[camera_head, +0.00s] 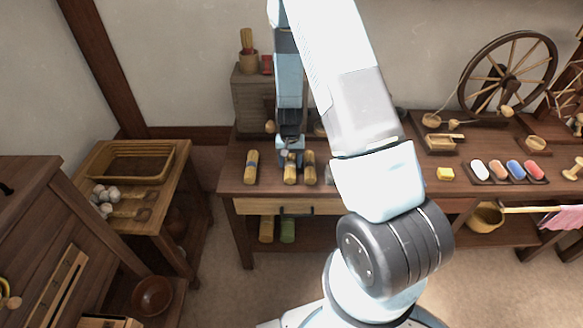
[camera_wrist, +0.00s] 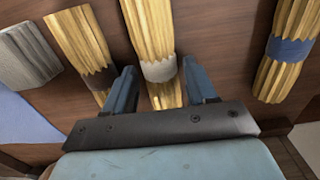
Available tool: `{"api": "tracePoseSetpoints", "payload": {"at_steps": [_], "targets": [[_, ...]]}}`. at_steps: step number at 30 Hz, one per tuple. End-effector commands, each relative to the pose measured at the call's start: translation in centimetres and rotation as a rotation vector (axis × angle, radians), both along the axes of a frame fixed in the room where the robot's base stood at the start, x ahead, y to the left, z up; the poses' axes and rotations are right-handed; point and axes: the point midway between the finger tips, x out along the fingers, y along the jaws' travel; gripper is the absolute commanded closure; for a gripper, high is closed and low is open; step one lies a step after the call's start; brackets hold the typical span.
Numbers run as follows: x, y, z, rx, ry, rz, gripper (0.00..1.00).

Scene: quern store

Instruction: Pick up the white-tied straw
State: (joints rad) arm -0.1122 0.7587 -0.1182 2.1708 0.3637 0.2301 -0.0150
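The white-tied straw (camera_head: 290,174) is a yellow bundle lying on the wooden bench, with a pale band around its middle. In the wrist view the white-tied straw (camera_wrist: 150,30) runs between the two fingers of my gripper (camera_wrist: 160,70). One finger is on each side near the band, with small gaps showing, so the gripper looks open. In the head view my gripper (camera_head: 290,157) points down over this bundle. How far down the fingers reach beside it is unclear.
A blue-tied straw bundle (camera_wrist: 290,48) and a dark-tied one (camera_wrist: 85,45) flank it; the head view shows the blue-tied (camera_head: 251,167) left and the dark-tied (camera_head: 309,168) close right. A grey block (camera_wrist: 27,57) lies beyond the dark-tied one. Bare bench separates the white-tied and blue-tied bundles.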

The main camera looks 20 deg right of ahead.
Motion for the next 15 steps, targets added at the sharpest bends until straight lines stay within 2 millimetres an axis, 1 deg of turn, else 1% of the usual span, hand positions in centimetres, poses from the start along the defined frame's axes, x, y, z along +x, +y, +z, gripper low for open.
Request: {"api": "tracePoseSetpoints", "payload": {"at_steps": [1, 2, 13, 15], "targets": [[0.00, -0.01, 0.01, 0.000, 0.000, 0.000, 0.49], [0.00, -0.01, 0.01, 0.000, 0.000, 0.000, 0.52], [-0.01, -0.02, 0.01, 0.000, 0.000, 0.000, 0.87], [-0.01, -0.02, 0.02, 0.000, 0.000, 0.000, 0.88]]}}
